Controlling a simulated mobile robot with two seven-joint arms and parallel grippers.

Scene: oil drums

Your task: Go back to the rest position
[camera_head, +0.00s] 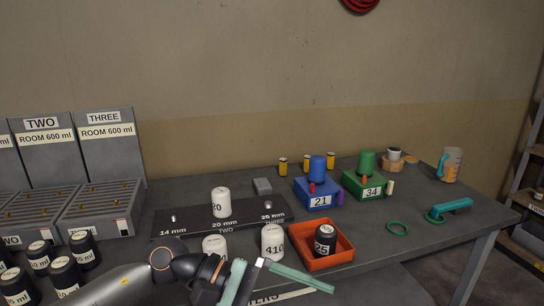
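My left arm comes in from the lower left, and its gripper (245,276) is low in the middle of the head view, in front of the white canisters. Two slanted, finger-like strips, one teal and one dark, lie close together there. The lower part is cut off by the frame edge, so I cannot tell whether it is open or shut. A teal bar (302,278) with a pale end runs right from the gripper; I cannot tell whether it is held. My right gripper is out of view.
A white canister (272,243) marked 410 and an orange tray (340,257) with a black canister (325,240) are close to my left gripper. Blue (318,197) and green (367,185) boxes stand behind. Grey bins (100,208) and black canisters fill the left.

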